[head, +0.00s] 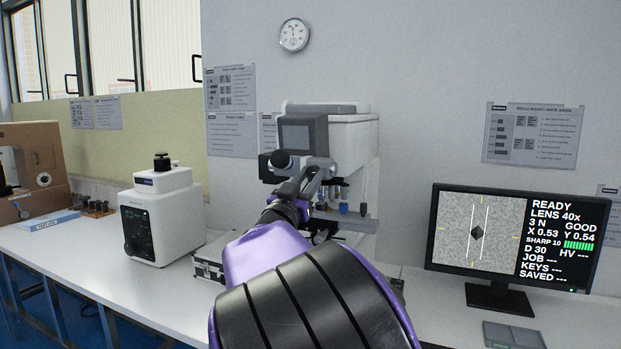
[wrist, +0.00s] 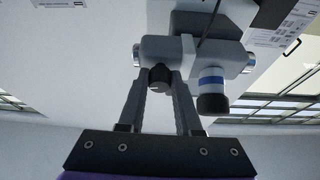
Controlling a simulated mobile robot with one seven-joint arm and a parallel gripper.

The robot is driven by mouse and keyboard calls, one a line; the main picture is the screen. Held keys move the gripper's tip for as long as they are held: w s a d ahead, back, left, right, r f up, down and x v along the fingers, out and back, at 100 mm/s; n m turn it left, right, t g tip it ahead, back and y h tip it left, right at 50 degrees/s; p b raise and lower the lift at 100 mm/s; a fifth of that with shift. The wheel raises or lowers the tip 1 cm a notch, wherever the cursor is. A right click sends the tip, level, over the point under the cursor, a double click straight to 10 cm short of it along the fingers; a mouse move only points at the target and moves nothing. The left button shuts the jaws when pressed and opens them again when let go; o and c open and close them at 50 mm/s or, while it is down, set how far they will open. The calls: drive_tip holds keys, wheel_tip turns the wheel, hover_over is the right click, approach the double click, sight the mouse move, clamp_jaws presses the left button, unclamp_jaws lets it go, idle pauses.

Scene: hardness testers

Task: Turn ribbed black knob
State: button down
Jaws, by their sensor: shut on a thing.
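The ribbed black knob (wrist: 159,73) shows in the wrist view on the underside of a grey block of the tester. My gripper (wrist: 160,86) has its two fingers on either side of the knob, shut on it. In the head view my gripper (head: 318,174) reaches up to the front of the white and grey hardness tester (head: 352,140), below its grey screen housing. My purple and black arm covers the lower middle of that view, and I cannot make out the knob there.
A blue-banded eyepiece or lens barrel (wrist: 211,88) is close to the right finger in the wrist view. A monitor (head: 515,238) reading READY stands at right. A white boxy tester (head: 160,215) stands at left on the white bench (head: 95,250), with clear bench in front.

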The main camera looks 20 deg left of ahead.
drive_tip(key=m+h, duration=0.1)
drive_tip(key=m, duration=0.2)
drive_tip(key=m+g+h+b, duration=0.1)
drive_tip(key=m+h, duration=0.1)
drive_tip(key=m, duration=0.2)
drive_tip(key=shift+w+a, duration=0.1)
drive_tip(key=m+g+h, duration=0.1)
drive_tip(key=m, duration=0.2)
drive_tip(key=m+g+h, duration=0.1)
drive_tip(key=m, duration=0.3)
drive_tip(key=shift+a+r+h+p, duration=0.2)
drive_tip(key=shift+h+p, duration=0.1)
drive_tip(key=shift+p, duration=0.1)
drive_tip(key=shift+m+g, duration=0.3)
drive_tip(key=shift+m, duration=0.1)
drive_tip(key=c, duration=0.6)
unclamp_jaws()
drive_tip(key=v, duration=1.7)
drive_tip(key=shift+s+f+b, duration=0.2)
drive_tip(key=shift+s+b, duration=0.05)
drive_tip(key=shift+b, duration=0.2)
